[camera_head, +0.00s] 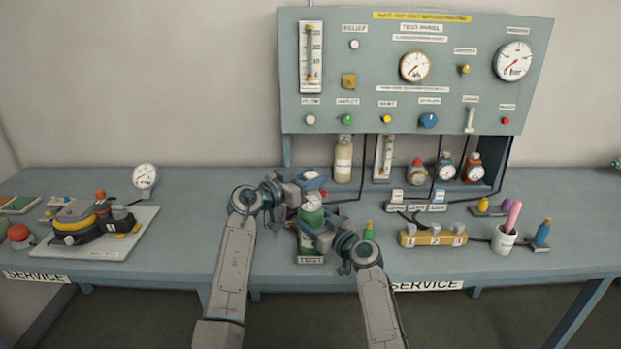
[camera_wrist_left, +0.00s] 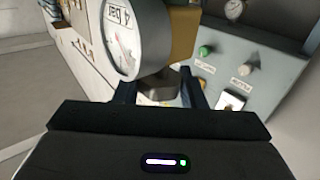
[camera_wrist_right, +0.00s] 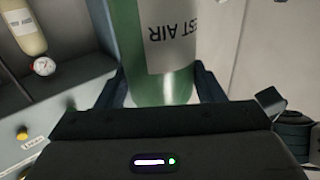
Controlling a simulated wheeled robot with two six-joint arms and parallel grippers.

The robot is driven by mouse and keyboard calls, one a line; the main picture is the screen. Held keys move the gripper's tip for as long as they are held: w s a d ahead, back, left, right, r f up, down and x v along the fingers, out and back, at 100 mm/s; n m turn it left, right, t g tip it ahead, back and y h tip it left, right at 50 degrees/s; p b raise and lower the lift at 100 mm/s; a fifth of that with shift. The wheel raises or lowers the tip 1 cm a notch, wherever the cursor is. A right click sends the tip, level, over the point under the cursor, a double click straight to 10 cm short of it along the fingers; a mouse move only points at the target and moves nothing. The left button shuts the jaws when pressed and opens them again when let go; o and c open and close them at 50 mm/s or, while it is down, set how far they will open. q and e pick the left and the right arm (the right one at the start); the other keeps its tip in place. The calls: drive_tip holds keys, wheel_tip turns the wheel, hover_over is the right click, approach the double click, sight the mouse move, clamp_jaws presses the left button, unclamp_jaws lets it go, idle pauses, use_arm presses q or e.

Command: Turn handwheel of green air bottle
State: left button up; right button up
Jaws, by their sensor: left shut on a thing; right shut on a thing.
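The green air bottle (camera_head: 312,217) stands upright on the bench, with a gauge (camera_head: 311,201) near its top. My right gripper (camera_head: 314,226) is shut on its body; the right wrist view shows the green bottle (camera_wrist_right: 160,88) and its upside-down label between the fingers. My left gripper (camera_head: 306,185) is at the bottle's top, shut on the blue handwheel (camera_head: 316,183), which it partly hides. In the left wrist view the gauge (camera_wrist_left: 122,40) and brass valve body (camera_wrist_left: 184,35) loom close beyond the fingers, and what lies between the fingers is dark and hard to make out.
The test panel (camera_head: 380,75) rises behind, with a cream bottle (camera_head: 343,162) and small gauged bottles below it. A green-capped bottle (camera_head: 368,231) stands close right of my right gripper. A yellow block (camera_head: 433,237) and a white cup (camera_head: 504,239) are farther right. A breathing set (camera_head: 90,222) lies left.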

use_arm(q)
drive_tip(key=shift+f+n+t+y, duration=0.1)
drive_tip(key=shift+n+t+y, duration=1.45)
drive_tip(key=shift+y, duration=0.25)
drive_tip(key=o, duration=1)
drive_tip(key=shift+s, duration=0.1)
drive_tip(key=v, duration=1.2)
drive_tip(key=shift+d, duration=0.15)
